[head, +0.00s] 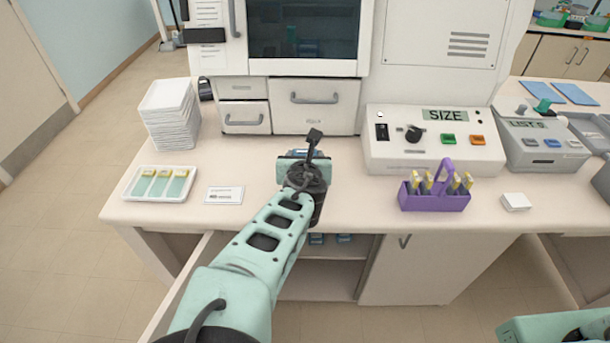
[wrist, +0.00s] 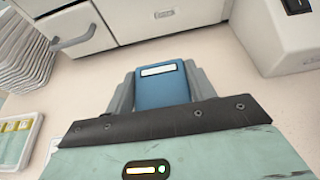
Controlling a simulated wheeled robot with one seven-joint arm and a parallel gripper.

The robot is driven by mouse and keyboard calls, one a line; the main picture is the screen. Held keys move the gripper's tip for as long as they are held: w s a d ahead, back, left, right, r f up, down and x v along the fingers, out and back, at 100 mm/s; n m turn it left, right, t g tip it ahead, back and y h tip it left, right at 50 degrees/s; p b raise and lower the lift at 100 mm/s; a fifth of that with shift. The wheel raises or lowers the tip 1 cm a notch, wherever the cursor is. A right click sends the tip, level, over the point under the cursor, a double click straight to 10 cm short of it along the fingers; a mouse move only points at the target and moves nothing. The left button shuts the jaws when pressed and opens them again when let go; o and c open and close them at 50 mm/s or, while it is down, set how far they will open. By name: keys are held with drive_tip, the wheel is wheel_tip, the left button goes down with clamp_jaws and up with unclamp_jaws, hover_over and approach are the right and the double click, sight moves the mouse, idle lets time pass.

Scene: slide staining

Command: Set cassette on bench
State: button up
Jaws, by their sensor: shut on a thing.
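The cassette (wrist: 162,86) is a small blue block with a white label strip. In the wrist view it sits between the two grey fingers of my gripper (wrist: 162,92), which is shut on it. In the head view my gripper (head: 302,158) is over the middle of the bench (head: 340,190), in front of the drawers, and the arm hides most of the cassette. I cannot tell whether the cassette touches the bench top.
A white tray with slides (head: 128,190), a label card (head: 224,195) and a stack of trays (head: 169,112) are on the left. A control box (head: 380,165) and a purple slide rack (head: 436,201) stand on the right. The bench cupboard below is open.

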drive_tip(key=shift+f+b, duration=1.15)
drive_tip(key=shift+f, duration=0.6)
drive_tip(key=shift+f, duration=0.15)
drive_tip(key=o, duration=1.1)
